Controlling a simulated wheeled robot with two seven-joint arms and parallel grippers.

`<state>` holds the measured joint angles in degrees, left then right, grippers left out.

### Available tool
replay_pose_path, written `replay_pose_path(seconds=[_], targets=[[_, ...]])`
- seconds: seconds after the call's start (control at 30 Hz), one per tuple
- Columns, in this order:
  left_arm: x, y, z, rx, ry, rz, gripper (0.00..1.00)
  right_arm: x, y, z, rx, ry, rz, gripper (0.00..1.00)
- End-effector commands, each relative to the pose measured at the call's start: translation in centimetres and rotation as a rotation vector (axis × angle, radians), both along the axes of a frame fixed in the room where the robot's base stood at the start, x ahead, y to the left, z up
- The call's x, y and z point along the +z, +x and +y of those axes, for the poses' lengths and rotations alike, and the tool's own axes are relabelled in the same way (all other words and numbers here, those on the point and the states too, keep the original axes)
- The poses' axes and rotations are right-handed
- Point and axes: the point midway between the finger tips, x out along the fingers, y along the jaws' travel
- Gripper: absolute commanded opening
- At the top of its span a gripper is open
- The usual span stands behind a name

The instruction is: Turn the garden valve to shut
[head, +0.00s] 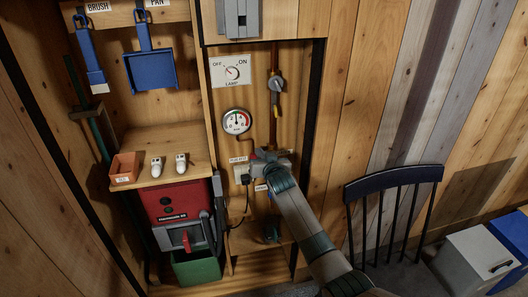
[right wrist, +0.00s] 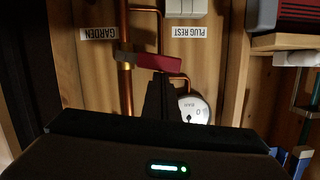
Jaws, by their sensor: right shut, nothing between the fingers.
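The garden valve has a red lever (right wrist: 160,62) on a brass body (right wrist: 125,58) on a vertical copper pipe, above the GARDEN label in the upside-down right wrist view. The lever lies across the pipe, roughly level. In the head view my right gripper (head: 268,158) covers most of the valve; a bit of red shows at its left. My right gripper's black fingers (right wrist: 160,95) are shut and empty, with their tips close to the lever; I cannot tell if they touch it. My left gripper is not in view.
A pressure gauge (head: 236,122), a lamp dial (head: 232,72) and another pipe fitting (head: 276,85) are above. A plug rest (right wrist: 186,8) is beside the valve. A red machine (head: 180,203) stands lower left. A dark chair (head: 395,185) stands right of my arm.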

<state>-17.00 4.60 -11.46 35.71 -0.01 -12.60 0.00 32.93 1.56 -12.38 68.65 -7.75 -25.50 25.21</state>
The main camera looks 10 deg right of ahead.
Motion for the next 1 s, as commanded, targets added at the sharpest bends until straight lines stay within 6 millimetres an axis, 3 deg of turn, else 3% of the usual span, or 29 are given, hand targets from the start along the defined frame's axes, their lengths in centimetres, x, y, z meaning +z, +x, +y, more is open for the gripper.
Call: replay_pose_path(seconds=[0.3, 1.0], targets=[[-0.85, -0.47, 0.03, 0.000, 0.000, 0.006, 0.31, -1.12, -0.03, 0.61, 0.000, -0.053, -0.002, 0.00], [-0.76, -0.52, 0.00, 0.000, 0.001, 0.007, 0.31, -1.08, -0.01, 0.71, 0.000, -0.051, -0.002, 0.00]])
